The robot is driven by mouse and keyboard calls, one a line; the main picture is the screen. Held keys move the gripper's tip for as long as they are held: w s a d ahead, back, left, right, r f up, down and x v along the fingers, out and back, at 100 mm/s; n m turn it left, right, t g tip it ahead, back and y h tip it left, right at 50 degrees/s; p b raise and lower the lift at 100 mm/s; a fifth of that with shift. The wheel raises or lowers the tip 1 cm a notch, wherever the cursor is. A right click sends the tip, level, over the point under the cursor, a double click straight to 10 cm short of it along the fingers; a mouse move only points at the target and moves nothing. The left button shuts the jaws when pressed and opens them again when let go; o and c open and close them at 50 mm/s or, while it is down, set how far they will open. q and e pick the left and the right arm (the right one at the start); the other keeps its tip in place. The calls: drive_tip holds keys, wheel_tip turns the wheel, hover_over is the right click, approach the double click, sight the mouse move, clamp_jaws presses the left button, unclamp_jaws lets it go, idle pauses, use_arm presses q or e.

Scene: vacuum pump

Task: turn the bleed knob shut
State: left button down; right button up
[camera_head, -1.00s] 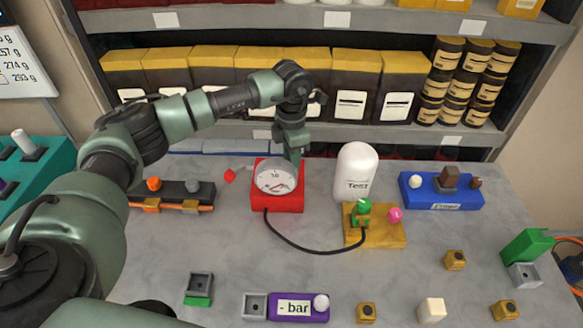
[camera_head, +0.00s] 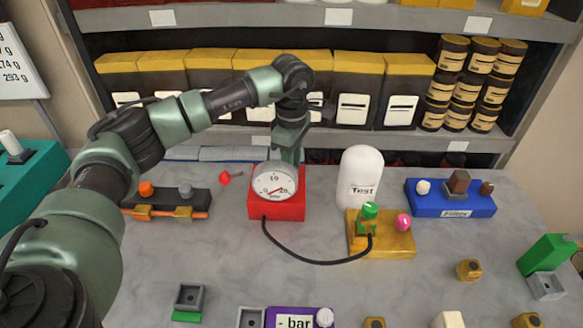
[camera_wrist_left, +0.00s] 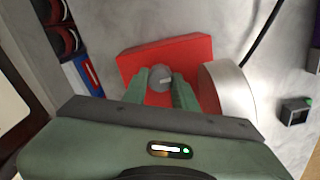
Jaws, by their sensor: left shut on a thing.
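The red pump box (camera_head: 262,205) stands on the table in the head view, with a round white gauge (camera_head: 275,183) on its front. In the left wrist view, a grey knob (camera_wrist_left: 160,77), seemingly the bleed knob, sits on the red box (camera_wrist_left: 190,52) beside the silver side of the gauge (camera_wrist_left: 228,92). My left gripper (camera_wrist_left: 161,88) is shut on this knob, one finger on each side. In the head view, my left gripper (camera_head: 287,150) reaches down behind the gauge, which hides the knob and the fingertips. My right gripper is not in view.
A black hose (camera_head: 300,260) runs from the red box to a yellow block (camera_head: 390,243) with green and pink knobs. A white bottle marked Test (camera_head: 360,178) stands right of the gauge. A blue filter tray (camera_head: 440,205) is farther right.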

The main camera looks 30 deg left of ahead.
use_arm(q)
drive_tip(key=shift+m, duration=0.4)
drive_tip(key=c, duration=1.1)
unclamp_jaws()
drive_tip(key=shift+r+b, duration=0.8)
drive_tip(key=shift+r, duration=3.15)
